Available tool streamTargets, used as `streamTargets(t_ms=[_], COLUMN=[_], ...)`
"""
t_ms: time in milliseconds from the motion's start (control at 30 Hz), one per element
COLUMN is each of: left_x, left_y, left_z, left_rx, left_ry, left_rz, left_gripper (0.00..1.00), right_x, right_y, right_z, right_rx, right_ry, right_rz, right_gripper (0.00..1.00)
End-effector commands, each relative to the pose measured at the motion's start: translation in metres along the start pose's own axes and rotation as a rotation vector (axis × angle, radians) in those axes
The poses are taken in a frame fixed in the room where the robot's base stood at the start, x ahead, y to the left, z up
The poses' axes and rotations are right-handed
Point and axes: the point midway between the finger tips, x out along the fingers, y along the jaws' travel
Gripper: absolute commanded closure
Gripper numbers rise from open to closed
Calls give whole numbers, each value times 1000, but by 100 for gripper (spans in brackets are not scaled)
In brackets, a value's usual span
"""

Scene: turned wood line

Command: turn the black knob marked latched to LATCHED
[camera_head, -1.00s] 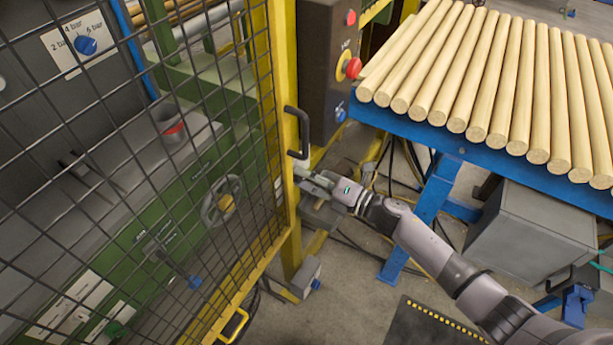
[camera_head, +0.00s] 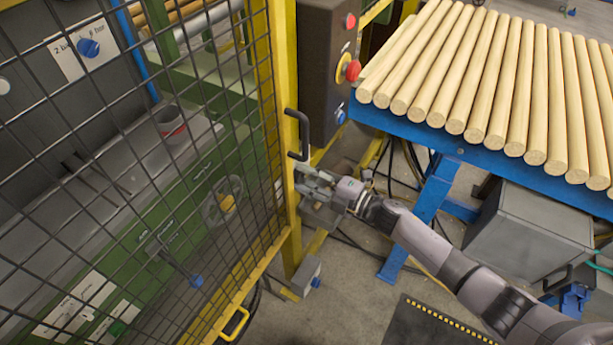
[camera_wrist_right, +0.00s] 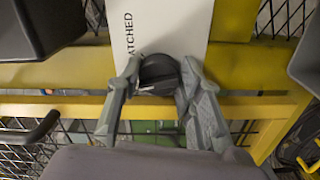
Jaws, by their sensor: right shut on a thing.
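The black knob (camera_wrist_right: 158,74) shows in the right wrist view, at the lower edge of a white plate (camera_wrist_right: 165,25) on the yellow frame. Part of the plate's lettering reads "ATCHED". My right gripper (camera_wrist_right: 158,80) has a finger on each side of the knob and is shut on it. In the head view my right gripper (camera_head: 308,178) is at the yellow gate post, just below the black door handle (camera_head: 298,133). The knob is hidden there behind the gripper. My left gripper is not in view.
A mesh guard gate (camera_head: 150,200) fills the left, with a green machine behind it. A dark control box (camera_head: 325,70) with red buttons stands above the gripper. A blue table (camera_head: 470,150) with wooden rods is at right, over a grey box (camera_head: 525,235).

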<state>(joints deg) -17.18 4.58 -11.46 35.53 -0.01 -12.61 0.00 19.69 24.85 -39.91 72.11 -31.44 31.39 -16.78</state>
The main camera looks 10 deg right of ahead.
Motion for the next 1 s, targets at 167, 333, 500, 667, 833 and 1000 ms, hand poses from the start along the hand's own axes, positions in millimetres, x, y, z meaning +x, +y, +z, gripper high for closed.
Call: streamTargets(t_ms=[167, 333, 500, 667, 833, 1000], left_x=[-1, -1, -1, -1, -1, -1], left_y=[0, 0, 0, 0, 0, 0], left_z=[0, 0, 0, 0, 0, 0], left_rx=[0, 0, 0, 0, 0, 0], left_ry=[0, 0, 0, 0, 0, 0], left_rz=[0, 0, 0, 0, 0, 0], left_gripper=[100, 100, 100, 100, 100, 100], right_x=[0, 0, 0, 0, 0, 0], right_y=[-1, -1, -1, -1, -1, -1], right_z=[1, 1, 1, 1, 0, 0], right_rx=[43, 57, 58, 57, 57, 57], right_ry=[-2, -2, -2, -2, -1, -1], right_rz=[-2, -2, -2, -2, -1, -1], right_gripper=[94, 94, 94, 64, 53, 46])
